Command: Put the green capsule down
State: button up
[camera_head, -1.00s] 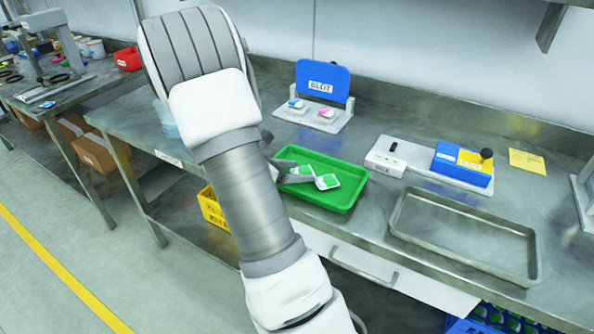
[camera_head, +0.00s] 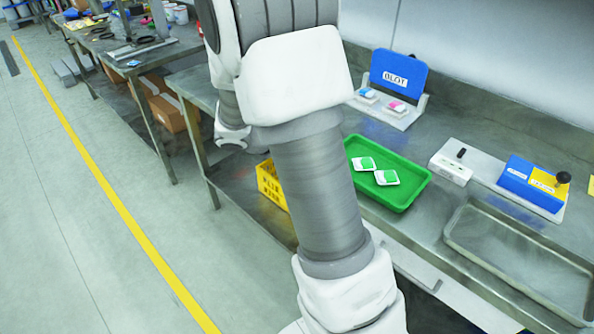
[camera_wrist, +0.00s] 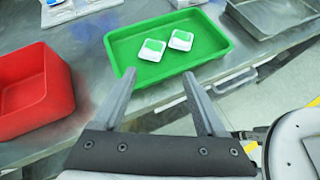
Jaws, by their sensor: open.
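Two white capsules with green tops lie apart from my gripper in the green tray (camera_head: 408,199). One green capsule (camera_head: 363,163) lies toward the tray's left back, the other green capsule (camera_head: 386,177) just right of it. In the wrist view they lie close together, the left one (camera_wrist: 152,49) and the right one (camera_wrist: 181,40), in the tray (camera_wrist: 206,50). My gripper (camera_wrist: 157,82) is open and empty, its fingertips at the near edge of the tray. In the head view my arm hides the fingers.
A red bin (camera_wrist: 35,92) stands left of the tray in the wrist view. The blue stand (camera_head: 398,72) holds blue and pink capsules behind the tray. A white block (camera_head: 451,168), a blue and yellow box (camera_head: 535,184) and an empty metal tray (camera_head: 520,250) are to the right.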

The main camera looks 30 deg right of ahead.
jog(key=s+a+r+m+t+y, duration=0.3)
jog(key=s+a+r+m+y, duration=0.2)
jog(key=a, duration=0.5)
jog(key=s+a+r+m+t+y, duration=0.4)
jog(key=s+a+r+m+y, duration=0.2)
jog(key=s+a+m, duration=0.3)
jog(key=shift+s+a+r+m, duration=0.35)
jog(key=shift+a+r+m, duration=0.3)
jog(key=shift+r, duration=0.25)
notch_tip(320, 180, up, 8)
jog(key=p, duration=0.7)
jog(key=shift+p, duration=0.4)
